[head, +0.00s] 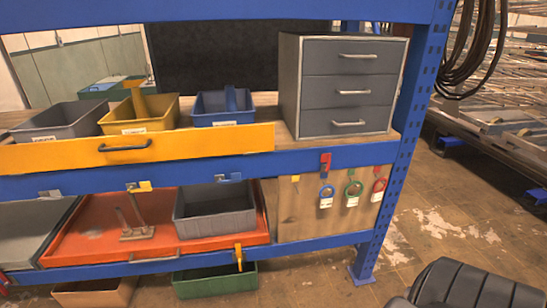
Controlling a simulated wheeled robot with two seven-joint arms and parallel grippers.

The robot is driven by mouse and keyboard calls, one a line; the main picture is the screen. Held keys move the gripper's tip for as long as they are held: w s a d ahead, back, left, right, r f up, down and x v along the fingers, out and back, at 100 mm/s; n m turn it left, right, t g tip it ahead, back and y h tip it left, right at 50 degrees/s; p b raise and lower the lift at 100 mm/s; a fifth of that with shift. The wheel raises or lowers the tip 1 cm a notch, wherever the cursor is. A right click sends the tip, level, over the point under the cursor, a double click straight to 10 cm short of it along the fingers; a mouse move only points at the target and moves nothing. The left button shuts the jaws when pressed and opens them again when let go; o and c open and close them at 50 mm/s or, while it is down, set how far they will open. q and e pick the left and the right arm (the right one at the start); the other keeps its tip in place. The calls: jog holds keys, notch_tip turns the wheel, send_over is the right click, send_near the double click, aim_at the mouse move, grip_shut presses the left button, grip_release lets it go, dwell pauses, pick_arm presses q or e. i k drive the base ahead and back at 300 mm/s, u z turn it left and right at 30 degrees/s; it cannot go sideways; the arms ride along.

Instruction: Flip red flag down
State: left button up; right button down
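A small red flag (325,162) is on the blue shelf beam, right of centre in the head view. Its red part looks upright against the beam, with a blue ring and a white tag hanging just below it. Another small red piece (4,282) shows at the far left edge, on the lower beam; it is too cut off to tell its form. Neither of my grippers is in view.
The blue rack (393,180) holds a yellow drawer (200,146), several bins, a grey drawer cabinet (346,88) and an orange tray (90,245). A black ribbed object (455,285) stands at front right. Floor (440,220) shows right of the rack.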

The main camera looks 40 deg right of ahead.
aim_at(325, 157)
jog(key=u, duration=0.15)
jog(key=i, duration=0.65)
jog(key=z, duration=0.7)
jog(key=i, duration=0.4)
jog(key=z, duration=0.4)
